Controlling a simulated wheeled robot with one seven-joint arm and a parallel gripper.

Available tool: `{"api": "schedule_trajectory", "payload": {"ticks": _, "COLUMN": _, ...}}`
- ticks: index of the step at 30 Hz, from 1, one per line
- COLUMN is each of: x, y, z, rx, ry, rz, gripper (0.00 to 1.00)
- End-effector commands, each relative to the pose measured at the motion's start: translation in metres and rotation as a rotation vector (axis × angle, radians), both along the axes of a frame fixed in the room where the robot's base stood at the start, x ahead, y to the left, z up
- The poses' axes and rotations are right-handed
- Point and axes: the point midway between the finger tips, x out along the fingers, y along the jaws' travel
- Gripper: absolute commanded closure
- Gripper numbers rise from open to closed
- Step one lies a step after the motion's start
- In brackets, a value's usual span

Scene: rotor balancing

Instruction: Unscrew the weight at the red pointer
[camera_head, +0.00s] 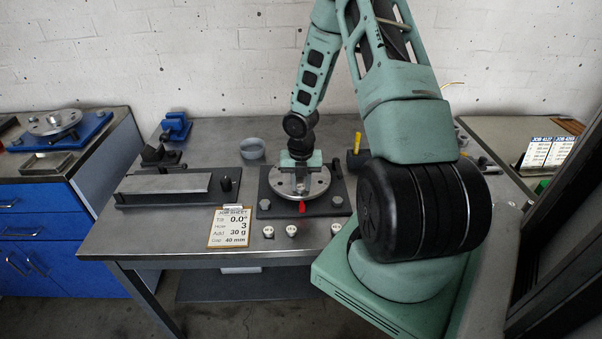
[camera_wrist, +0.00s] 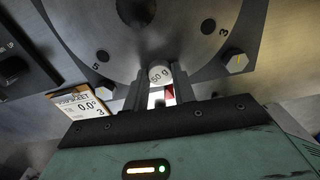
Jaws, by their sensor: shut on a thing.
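The rotor (camera_head: 313,184) is a round grey metal disc on a dark base plate (camera_head: 335,205) on the bench. The wrist view shows the rotor (camera_wrist: 190,45) close up, with holes numbered 3 and 5. The red pointer (camera_head: 302,207) stands at the rotor's front edge; a bit of red pointer (camera_wrist: 169,92) also shows between the fingers. A light cylindrical weight marked 50 g (camera_wrist: 159,74) sits at the rotor's edge by the pointer. My gripper (camera_wrist: 161,84) is shut on this weight, one finger on each side. In the head view my gripper (camera_head: 300,180) is over the rotor's front part.
Several small white-topped weights (camera_head: 291,230) stand along the bench front. A job sheet (camera_head: 230,226) reads tilt 0.0, hole 3, add 30 g. A flat metal block (camera_head: 165,184) lies left, a grey bowl (camera_head: 252,149) behind. A yellow-handled tool (camera_head: 357,141) stands right of the rotor.

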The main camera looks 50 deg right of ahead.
Motion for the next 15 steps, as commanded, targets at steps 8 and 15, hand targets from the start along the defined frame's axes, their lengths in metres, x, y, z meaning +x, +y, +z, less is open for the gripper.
{"api": "schedule_trajectory", "payload": {"ticks": 8, "x": -0.0006, "y": 0.0011, "z": 0.0084, "rx": 0.003, "ry": 0.002, "rz": 0.438, "gripper": 0.96}}
{"api": "schedule_trajectory", "payload": {"ticks": 15, "x": -0.001, "y": 0.0012, "z": 0.0087, "rx": 0.003, "ry": 0.002, "rz": 0.8, "gripper": 0.96}}
